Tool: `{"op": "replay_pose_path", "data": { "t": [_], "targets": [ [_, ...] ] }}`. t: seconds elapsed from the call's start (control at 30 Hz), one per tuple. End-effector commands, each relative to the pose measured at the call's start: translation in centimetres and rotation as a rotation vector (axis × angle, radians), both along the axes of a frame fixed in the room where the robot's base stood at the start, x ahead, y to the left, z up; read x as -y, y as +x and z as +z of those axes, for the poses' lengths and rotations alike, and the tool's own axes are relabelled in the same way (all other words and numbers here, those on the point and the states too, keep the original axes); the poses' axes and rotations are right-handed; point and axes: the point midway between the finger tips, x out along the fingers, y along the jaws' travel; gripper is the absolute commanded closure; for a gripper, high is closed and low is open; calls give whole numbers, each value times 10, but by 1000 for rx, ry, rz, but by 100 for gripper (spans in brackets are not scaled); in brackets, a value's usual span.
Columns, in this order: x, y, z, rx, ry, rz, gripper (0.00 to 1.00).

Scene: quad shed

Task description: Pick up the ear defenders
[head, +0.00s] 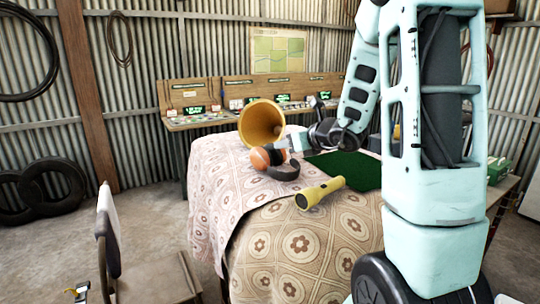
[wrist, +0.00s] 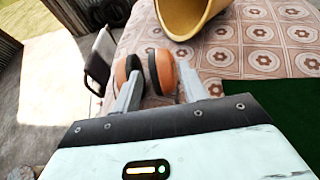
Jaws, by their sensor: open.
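The ear defenders (head: 283,174), with orange cups and a dark band, rest on the patterned cloth of the table near its left side. In the wrist view their two cups show just ahead of my fingers, the right cup (wrist: 164,72) between the fingertips and the left cup (wrist: 121,74) beside the left finger. My gripper (head: 287,146) is open, its fingers close to the cups; it also shows in the wrist view (wrist: 160,84). I cannot tell whether the fingers touch the cups. The band is mostly hidden in the wrist view.
A chair (head: 112,232) stands left of the table (head: 300,240). A console bench (head: 190,120) runs along the back wall.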

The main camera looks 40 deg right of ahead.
Motion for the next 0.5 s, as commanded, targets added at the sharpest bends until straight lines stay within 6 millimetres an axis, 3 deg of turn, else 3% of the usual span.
{"op": "replay_pose_path", "data": {
  "t": [0.2,0.5],
  "targets": [
    [3,28,-10,-2,0,1,57],
    [4,43,-16,-2,0,2,57]
  ]
}}
